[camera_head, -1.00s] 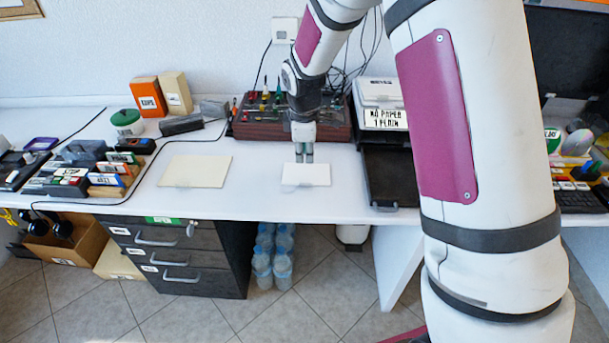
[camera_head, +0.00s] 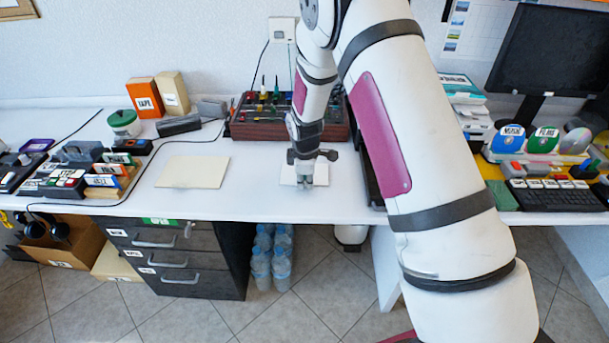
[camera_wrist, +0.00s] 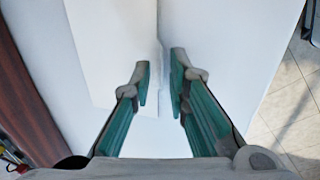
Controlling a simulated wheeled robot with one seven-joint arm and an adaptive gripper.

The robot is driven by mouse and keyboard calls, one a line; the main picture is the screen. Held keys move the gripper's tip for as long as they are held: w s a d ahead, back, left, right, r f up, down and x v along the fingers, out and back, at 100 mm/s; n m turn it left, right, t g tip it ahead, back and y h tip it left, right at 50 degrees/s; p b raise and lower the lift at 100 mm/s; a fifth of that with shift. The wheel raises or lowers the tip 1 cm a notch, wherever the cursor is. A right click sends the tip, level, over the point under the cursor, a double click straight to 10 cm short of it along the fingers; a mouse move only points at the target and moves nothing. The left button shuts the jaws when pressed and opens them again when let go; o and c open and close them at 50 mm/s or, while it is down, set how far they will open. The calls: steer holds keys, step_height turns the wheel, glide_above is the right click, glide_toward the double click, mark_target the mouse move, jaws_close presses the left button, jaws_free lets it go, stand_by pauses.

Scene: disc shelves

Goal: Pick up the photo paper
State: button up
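A white rectangular sheet (camera_head: 289,173), seemingly the photo paper, lies on the white desk near its front edge. My gripper (camera_head: 306,184) points down at the sheet's front right part and hides some of it. In the wrist view the sheet (camera_wrist: 110,50) fills the left side, and its edge runs between the fingers. My gripper's two green-padded fingers (camera_wrist: 160,78) stand apart with a gap between them. The left fingertip is over the sheet and the right one is beyond its edge. I cannot tell whether either touches it.
A cream sheet (camera_head: 193,172) lies to the left on the desk (camera_head: 250,190). A dark red tool rack (camera_head: 262,128) stands behind my gripper. A black tray is mostly hidden behind my arm. A keyboard (camera_head: 556,197) and discs are at the right. Desk between the two sheets is clear.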

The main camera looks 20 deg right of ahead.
steer(key=shift+w+f, duration=0.1)
steer(key=shift+f, duration=0.35)
jaws_close()
steer(key=shift+r, duration=0.1)
